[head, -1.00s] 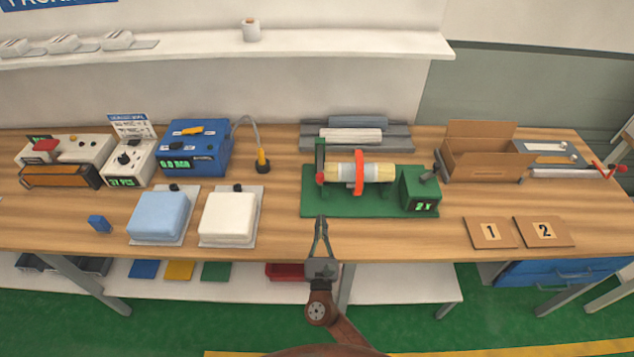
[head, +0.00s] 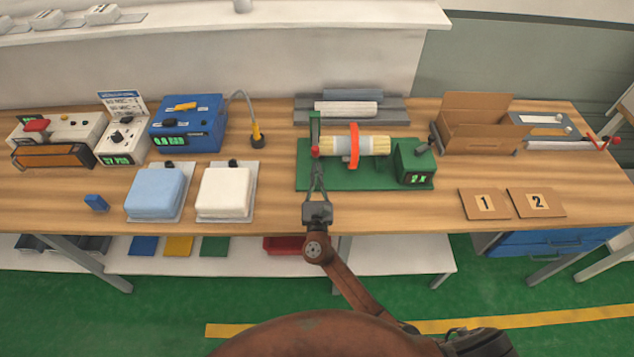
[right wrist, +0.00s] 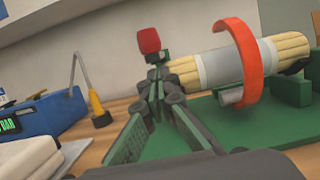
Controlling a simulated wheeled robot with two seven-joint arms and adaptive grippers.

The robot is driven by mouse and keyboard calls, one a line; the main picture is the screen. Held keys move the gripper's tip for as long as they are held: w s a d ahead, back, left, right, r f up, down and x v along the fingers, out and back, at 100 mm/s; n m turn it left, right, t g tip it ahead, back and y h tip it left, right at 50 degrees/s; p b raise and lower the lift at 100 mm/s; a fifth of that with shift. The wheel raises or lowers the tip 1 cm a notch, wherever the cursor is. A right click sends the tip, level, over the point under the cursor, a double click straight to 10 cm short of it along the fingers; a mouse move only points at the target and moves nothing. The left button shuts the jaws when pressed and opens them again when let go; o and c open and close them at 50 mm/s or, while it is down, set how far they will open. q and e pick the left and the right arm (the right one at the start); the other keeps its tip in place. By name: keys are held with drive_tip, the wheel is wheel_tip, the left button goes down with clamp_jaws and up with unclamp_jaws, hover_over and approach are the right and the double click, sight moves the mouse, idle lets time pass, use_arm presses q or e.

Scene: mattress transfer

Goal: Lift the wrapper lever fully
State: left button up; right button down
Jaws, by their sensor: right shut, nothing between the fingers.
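The wrapper has a green base (head: 360,182), a bundle with a pale band (head: 372,145) and an orange ring (head: 354,146) around it. A green upright (head: 314,128) stands at its left end, with a small red knob (head: 315,151) low on its front. The red knob (right wrist: 149,40) shows large in the right wrist view, just beyond the fingertips. My right gripper (head: 318,168) is shut and empty, its tips right by the knob; whether they touch it I cannot tell. The fingers (right wrist: 160,88) partly hide the knob's mount. My left gripper is not in view.
A green box with a lit display (head: 413,165) stands at the wrapper's right end. A white pad (head: 223,192) and a blue pad (head: 156,194) lie to the left. An open carton (head: 475,130) and numbered cards (head: 485,203) are at the right. Bare table lies in front of the wrapper.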

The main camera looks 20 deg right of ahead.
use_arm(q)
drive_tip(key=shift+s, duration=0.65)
use_arm(e)
drive_tip(key=shift+x, duration=0.75)
